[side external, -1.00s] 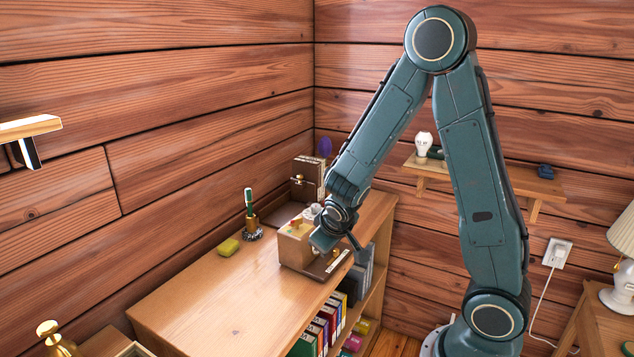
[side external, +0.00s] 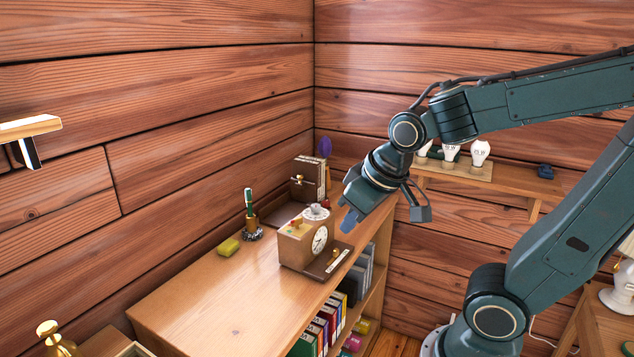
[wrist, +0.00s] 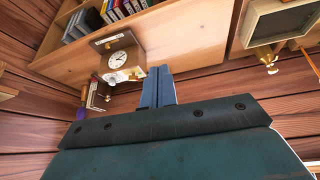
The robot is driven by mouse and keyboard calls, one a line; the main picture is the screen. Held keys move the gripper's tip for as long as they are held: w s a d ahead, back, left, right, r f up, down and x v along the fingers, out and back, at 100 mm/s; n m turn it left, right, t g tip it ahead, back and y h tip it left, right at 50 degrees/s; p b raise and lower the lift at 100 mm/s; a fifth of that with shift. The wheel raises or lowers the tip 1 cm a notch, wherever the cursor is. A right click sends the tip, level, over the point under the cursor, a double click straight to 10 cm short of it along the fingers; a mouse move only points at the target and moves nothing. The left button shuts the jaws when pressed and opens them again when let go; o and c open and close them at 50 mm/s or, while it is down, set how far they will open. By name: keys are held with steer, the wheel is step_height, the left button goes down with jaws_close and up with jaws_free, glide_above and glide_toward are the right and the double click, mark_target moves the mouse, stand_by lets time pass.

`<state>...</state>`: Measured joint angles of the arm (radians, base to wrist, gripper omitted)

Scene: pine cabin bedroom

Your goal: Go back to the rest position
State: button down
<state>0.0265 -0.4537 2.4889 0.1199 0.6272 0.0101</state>
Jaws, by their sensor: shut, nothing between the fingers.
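My gripper (side external: 349,221) is in the air above the right end of the bookcase, to the right of the wooden clock (side external: 305,240). Its fingers are shut with nothing between them, and they also show together in the wrist view (wrist: 158,87). The clock has a white dial and stands upright on the bookcase top (side external: 215,290). It shows in the wrist view too (wrist: 119,55), left of the fingers and apart from them.
A green pen in a holder (side external: 250,218) and a yellow block (side external: 229,247) stand left of the clock. A brown box (side external: 305,180) is behind it. A lamp (side external: 622,285) is at far right. The bookcase's front top is clear.

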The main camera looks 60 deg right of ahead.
steer(key=s+a+r+n+y, duration=0.1)
steer(key=s+a+r, duration=0.2)
steer(key=s, duration=0.4)
steer(key=shift+a+r+n, duration=0.15)
steer(key=shift+n, duration=0.15)
stand_by(0.8)
